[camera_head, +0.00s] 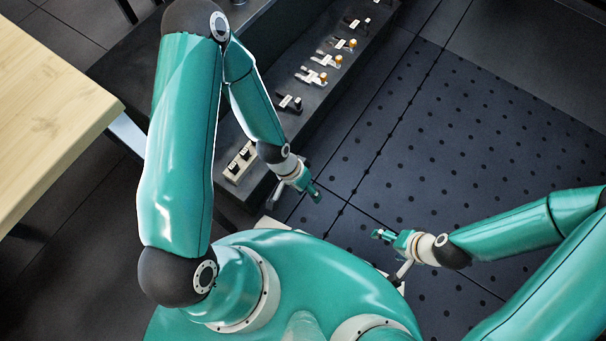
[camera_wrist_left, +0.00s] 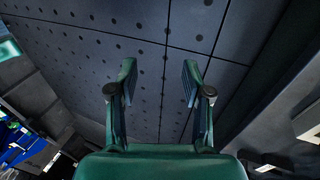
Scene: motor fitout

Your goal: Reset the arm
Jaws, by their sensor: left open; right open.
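My left arm comes in from the left in the head view, bent at the elbow. Its gripper (camera_head: 314,192) hangs beside the dark shelf, near the front edge of the perforated floor panel. In the left wrist view the left gripper (camera_wrist_left: 158,75) is open, with nothing between its two fingers. My right arm comes in from the right, and its gripper (camera_head: 380,235) is open over the perforated panel in front of my body. It holds nothing that I can see. The two grippers are apart from each other.
A dark shelf (camera_head: 293,62) runs along the left, bearing several small parts (camera_head: 318,76) and a pale block with dark sockets (camera_head: 240,161). A wooden table (camera_head: 45,115) stands at the far left. The perforated dark panel (camera_head: 455,140) is clear.

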